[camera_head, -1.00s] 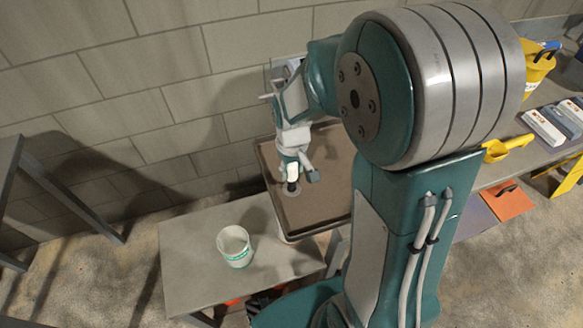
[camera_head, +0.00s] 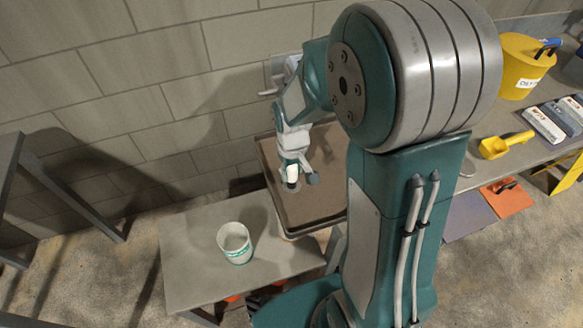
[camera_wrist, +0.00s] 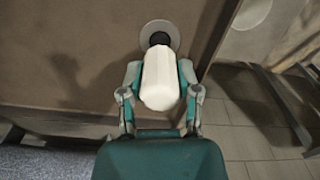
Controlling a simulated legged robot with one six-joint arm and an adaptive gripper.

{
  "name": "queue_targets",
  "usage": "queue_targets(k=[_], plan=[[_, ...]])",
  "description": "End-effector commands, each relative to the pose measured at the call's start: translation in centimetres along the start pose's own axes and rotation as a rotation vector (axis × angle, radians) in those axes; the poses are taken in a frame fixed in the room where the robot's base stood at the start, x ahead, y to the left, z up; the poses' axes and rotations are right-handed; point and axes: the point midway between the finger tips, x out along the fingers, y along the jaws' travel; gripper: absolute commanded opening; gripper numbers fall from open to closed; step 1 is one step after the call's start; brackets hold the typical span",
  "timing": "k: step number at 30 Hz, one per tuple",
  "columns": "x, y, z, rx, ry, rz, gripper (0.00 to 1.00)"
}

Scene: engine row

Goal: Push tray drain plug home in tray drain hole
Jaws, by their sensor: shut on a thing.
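The tray drain plug has a white body (camera_wrist: 160,88) and a black end (camera_wrist: 159,39). My gripper (camera_wrist: 161,72) is shut on the white body, one finger on each side. The black end is over a round pale disc (camera_wrist: 174,32) in the floor of the brown tray (camera_wrist: 75,40). The drain hole itself is hidden behind the plug, so I cannot tell how deep the black end sits. In the head view my gripper (camera_head: 292,170) points down over the left part of the tray (camera_head: 325,222), with the plug (camera_head: 292,185) at its tip.
A white tub (camera_head: 235,245) stands on the grey bench (camera_head: 185,225), left of the tray. At right are a yellow bucket (camera_head: 520,70), a yellow scoop (camera_head: 505,145) and several boxes (camera_head: 545,122). A block wall is close behind the tray.

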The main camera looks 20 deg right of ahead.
Motion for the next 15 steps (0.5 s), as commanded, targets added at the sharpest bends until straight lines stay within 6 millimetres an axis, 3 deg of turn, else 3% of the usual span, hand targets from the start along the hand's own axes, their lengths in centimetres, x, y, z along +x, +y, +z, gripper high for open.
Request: queue_targets(k=[15], plan=[[1.13, 0.00, 0.01, 0.000, -0.001, 0.000, 0.00]])
